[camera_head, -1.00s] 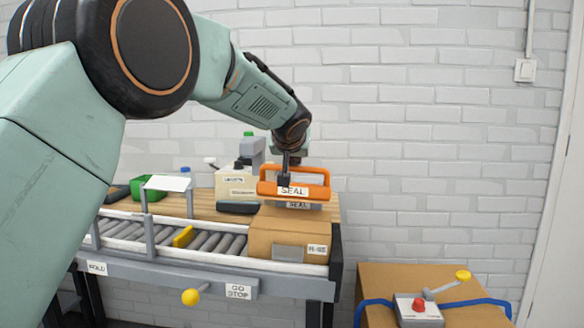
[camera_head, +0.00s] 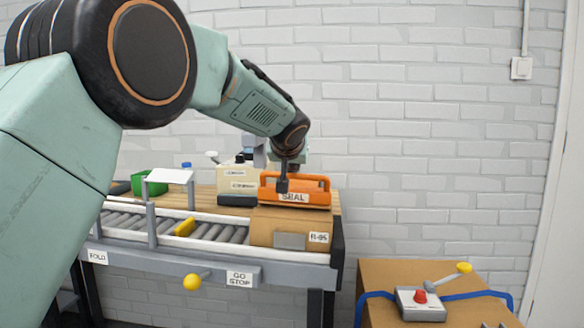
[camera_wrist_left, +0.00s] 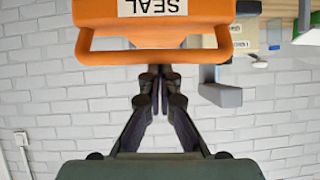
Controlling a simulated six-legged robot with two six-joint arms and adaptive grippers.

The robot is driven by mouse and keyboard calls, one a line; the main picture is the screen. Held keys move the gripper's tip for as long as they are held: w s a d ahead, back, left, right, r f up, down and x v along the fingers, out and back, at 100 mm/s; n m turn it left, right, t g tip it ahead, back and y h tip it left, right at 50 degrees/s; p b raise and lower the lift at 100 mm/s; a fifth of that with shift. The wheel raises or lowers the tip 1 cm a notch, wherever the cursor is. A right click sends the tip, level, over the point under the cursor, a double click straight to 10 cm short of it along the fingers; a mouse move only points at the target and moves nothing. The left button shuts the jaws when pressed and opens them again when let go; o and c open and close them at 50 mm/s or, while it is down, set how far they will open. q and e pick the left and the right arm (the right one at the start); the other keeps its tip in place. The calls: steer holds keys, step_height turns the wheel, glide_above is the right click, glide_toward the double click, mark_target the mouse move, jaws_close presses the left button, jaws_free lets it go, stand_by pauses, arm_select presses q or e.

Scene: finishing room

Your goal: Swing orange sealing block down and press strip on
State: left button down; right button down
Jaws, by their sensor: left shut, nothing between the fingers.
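The orange sealing block (camera_head: 320,188), marked SEAL, sits low over the right end of the brown carton (camera_head: 270,225). I cannot tell whether it touches the carton top. The strip does not show clearly. My left gripper (camera_head: 283,187) points down at the block's front left, by its handle. In the left wrist view the block (camera_wrist_left: 100,12) and its handle bar (camera_wrist_left: 150,56) fill the top. My left gripper (camera_wrist_left: 157,80) is shut with nothing between its fingers, its tips close to the bar. I see no right gripper.
The carton stands on a roller conveyor (camera_head: 122,220) with a yellow piece (camera_head: 185,227) on it. A yellow knob (camera_head: 192,282) sticks out in front. A box (camera_head: 400,272) at lower right bears a control unit with a red button (camera_head: 420,297). A small grey shape shows at the bottom edge.

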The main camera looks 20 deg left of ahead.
arm_select(q)
steer(key=shift+s+f, duration=0.15)
steer(key=shift+f, duration=0.15)
arm_select(e)
steer(key=shift+s+f, duration=0.15)
steer(key=shift+f, duration=0.15)
